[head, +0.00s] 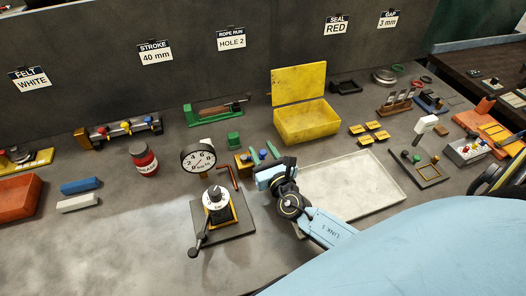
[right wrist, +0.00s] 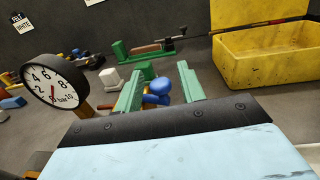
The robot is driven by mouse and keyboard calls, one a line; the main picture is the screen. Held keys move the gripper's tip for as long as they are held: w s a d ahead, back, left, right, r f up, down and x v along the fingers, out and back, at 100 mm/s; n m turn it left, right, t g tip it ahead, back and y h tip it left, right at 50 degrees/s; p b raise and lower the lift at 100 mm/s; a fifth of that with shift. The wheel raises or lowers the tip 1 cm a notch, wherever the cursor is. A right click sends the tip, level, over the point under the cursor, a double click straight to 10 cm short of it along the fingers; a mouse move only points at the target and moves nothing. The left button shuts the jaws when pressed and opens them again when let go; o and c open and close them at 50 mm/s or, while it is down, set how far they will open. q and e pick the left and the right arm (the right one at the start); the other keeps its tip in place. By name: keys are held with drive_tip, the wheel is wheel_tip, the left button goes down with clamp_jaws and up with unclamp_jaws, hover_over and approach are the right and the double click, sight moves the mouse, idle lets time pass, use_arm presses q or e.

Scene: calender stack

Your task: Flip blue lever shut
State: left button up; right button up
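The blue lever (right wrist: 157,90) shows in the right wrist view as a rounded blue knob, with a second blue part just below it. It stands between and beyond the two green fingertips of my right gripper (right wrist: 160,84), with visible gaps at the sides. In the head view my right gripper (head: 264,156) is open beside a small wooden-coloured block (head: 243,162) and largely covers the lever. The lever's base and pivot are hidden, so I cannot tell its exact position. My left gripper is not in view.
A round pressure gauge (head: 198,158) stands just left of my right gripper. A black-handled device (head: 217,207) is nearer. An open yellow box (head: 307,122) stands behind to the right, and a pale tray (head: 350,187) lies to the right. A green block (head: 234,138) is behind.

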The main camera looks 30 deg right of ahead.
clamp_jaws()
drive_tip(key=n+y+b, duration=0.1)
drive_tip(key=b, duration=0.1)
drive_tip(key=w+n+y+b, duration=0.1)
drive_tip(key=y+b, duration=0.1)
drive_tip(key=n+y+b, duration=0.1)
drive_tip(key=b, duration=0.1)
drive_tip(key=shift+w+d+f+y, duration=0.15)
drive_tip(key=shift+d+f+y, duration=0.1)
drive_tip(key=shift+d+y, duration=0.1)
drive_tip(key=shift+w+r+n+y+b, duration=0.2)
drive_tip(key=shift+n+y+b, duration=0.2)
drive_tip(key=shift+y+b, duration=0.3)
unclamp_jaws()
